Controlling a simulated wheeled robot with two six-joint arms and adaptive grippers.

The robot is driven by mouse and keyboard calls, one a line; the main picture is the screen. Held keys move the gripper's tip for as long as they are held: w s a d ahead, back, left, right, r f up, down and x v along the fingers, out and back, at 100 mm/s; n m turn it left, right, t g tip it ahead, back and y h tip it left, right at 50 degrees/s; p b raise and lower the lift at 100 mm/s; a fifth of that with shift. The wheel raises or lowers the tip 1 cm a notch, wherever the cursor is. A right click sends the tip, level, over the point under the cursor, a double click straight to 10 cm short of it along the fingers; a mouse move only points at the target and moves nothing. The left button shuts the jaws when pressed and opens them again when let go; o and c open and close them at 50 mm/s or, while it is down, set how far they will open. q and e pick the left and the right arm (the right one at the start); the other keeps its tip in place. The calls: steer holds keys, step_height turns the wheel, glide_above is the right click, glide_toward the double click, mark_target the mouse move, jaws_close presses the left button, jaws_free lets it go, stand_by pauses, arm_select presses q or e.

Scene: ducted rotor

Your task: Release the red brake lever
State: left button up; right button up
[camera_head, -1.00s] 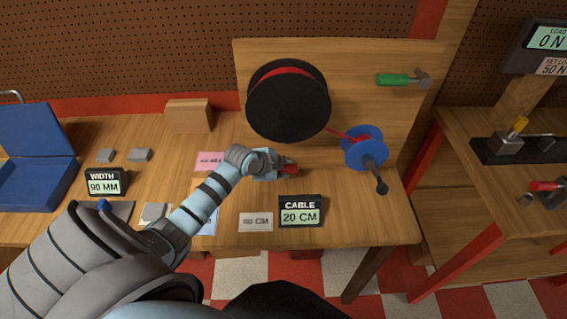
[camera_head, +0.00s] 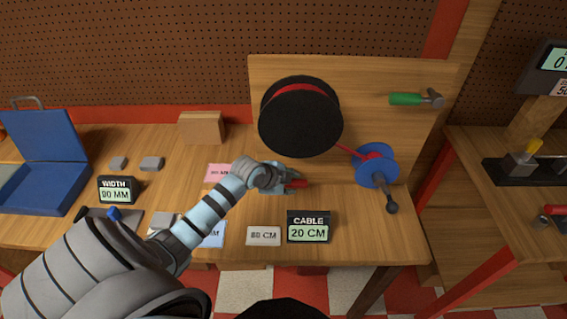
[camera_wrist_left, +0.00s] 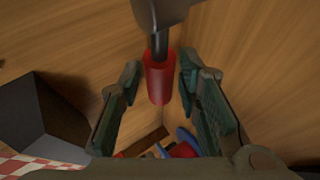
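The red brake lever (camera_head: 300,183) is at the bench's back, below the black cable reel (camera_head: 300,117). In the left wrist view its red cylindrical grip (camera_wrist_left: 159,80) hangs on a dark shaft from a grey part at the top. My left gripper (camera_head: 291,181) is at the lever. In the left wrist view its two green-padded fingers (camera_wrist_left: 160,74) are apart, one on each side of the red grip, with gaps visible on both sides. My right gripper is not in view.
A blue spool (camera_head: 375,168) with a dark crank (camera_head: 391,205) is right of the lever. The cable display (camera_head: 309,227) reads 20 CM in front of it. A green-handled hammer (camera_head: 410,99) hangs on the back board. A blue case (camera_head: 45,140) stands open at left.

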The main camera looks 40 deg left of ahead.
arm_select(q)
steer(key=v, duration=1)
